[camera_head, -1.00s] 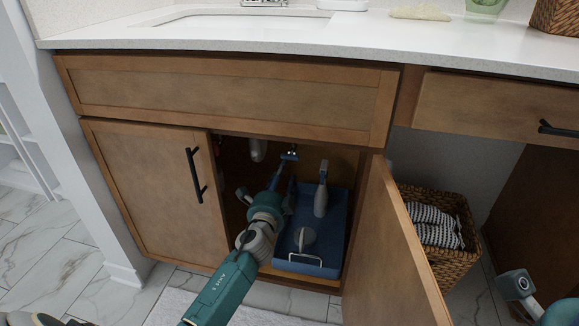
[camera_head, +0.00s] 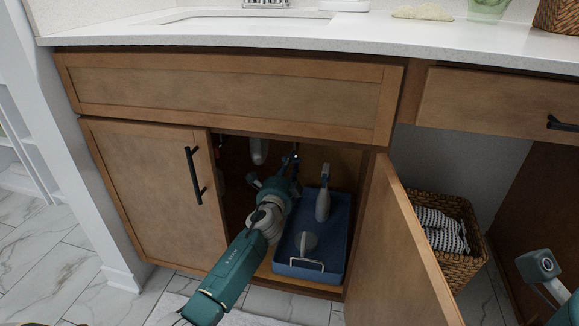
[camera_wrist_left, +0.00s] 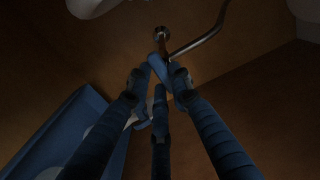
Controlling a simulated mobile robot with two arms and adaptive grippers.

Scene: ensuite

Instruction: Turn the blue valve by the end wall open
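The blue valve (camera_wrist_left: 157,67) is a small lever under a metal fitting inside the open sink cabinet, at the back wall. In the head view it is mostly hidden by my left gripper (camera_head: 292,163), which reaches in through the open door. In the left wrist view my left gripper (camera_wrist_left: 158,82) has its dark blue fingers pointing at the valve. Two fingertips stand apart on either side of the lever, very close to it; firm contact is not clear. The third finger is below.
A blue caddy (camera_head: 338,240) with a spray bottle (camera_head: 323,196) stands just right of my left arm. The open cabinet door (camera_head: 402,250) bounds the right side. A metal pipe (camera_wrist_left: 207,36) curves beside the valve. A wicker basket (camera_head: 466,266) stands under the counter.

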